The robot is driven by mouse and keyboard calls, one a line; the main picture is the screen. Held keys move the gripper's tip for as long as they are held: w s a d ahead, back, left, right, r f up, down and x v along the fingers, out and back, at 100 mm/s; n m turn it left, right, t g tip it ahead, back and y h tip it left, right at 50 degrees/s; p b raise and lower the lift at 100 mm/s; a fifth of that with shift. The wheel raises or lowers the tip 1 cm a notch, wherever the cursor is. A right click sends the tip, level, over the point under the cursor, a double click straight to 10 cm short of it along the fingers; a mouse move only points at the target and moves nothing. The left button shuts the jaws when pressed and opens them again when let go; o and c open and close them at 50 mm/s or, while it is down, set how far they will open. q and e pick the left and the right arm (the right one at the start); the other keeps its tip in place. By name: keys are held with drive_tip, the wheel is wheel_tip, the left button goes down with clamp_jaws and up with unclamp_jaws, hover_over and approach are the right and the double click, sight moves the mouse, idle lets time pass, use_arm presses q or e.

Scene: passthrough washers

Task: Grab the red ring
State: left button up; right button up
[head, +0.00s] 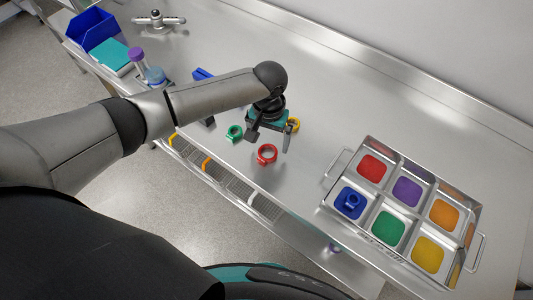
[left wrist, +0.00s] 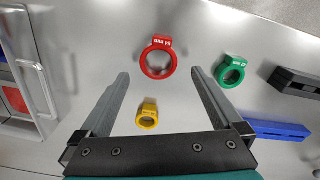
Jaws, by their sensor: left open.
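The red ring (head: 267,154) lies on the metal table near its front edge. In the left wrist view the red ring (left wrist: 158,58) lies flat, with a small label tab at its top, just beyond the space between the fingertips. My left gripper (head: 271,138) is open and empty above the table, beside the red ring; its fingers (left wrist: 158,72) point towards the ring without touching it. The green ring (head: 234,132) lies to the left of the red one. The yellow ring (head: 293,125) is behind the gripper and partly hidden. My right gripper is not in view.
A blue bin (head: 92,31), a teal box (head: 112,56) and purple-capped bottle (head: 137,56) stand at the left.

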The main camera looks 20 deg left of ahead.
sight(268, 154)
use_arm(q)
wheel_tip(268, 154, down, 3)
drive_tip(key=shift+s+f, duration=0.15)
drive_tip(key=c, duration=1.4)
